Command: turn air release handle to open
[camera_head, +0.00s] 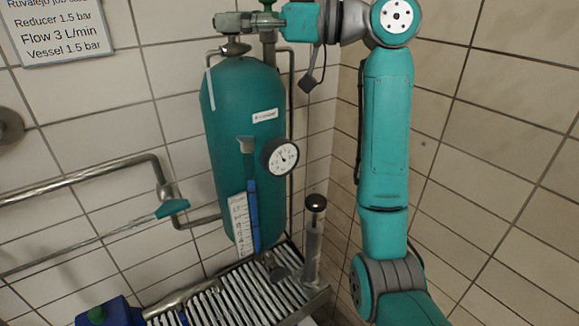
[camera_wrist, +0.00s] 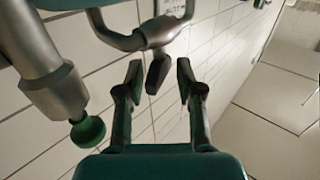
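A short dark handle (camera_wrist: 157,76) shows in the wrist view, on a grey valve joint of a bent metal pipe (camera_wrist: 122,40). My gripper (camera_wrist: 158,69) is open, with one finger to each side of the handle in the picture. I cannot tell how far beyond the fingertips it lies, and no contact shows. In the head view my arm reaches left to the top of the teal tank (camera_head: 231,105); the fingers are not clear there. A teal lever (camera_head: 172,208) sits on a wall pipe at left. I cannot tell whether it is the dark handle.
A thick grey fitting with a green knob (camera_wrist: 88,131) stands close left of my gripper. The tank carries a round gauge (camera_head: 280,157) and stands over a slatted metal grate (camera_head: 235,300). A clear cylinder (camera_head: 313,240) stands beside it. Tiled walls are close behind.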

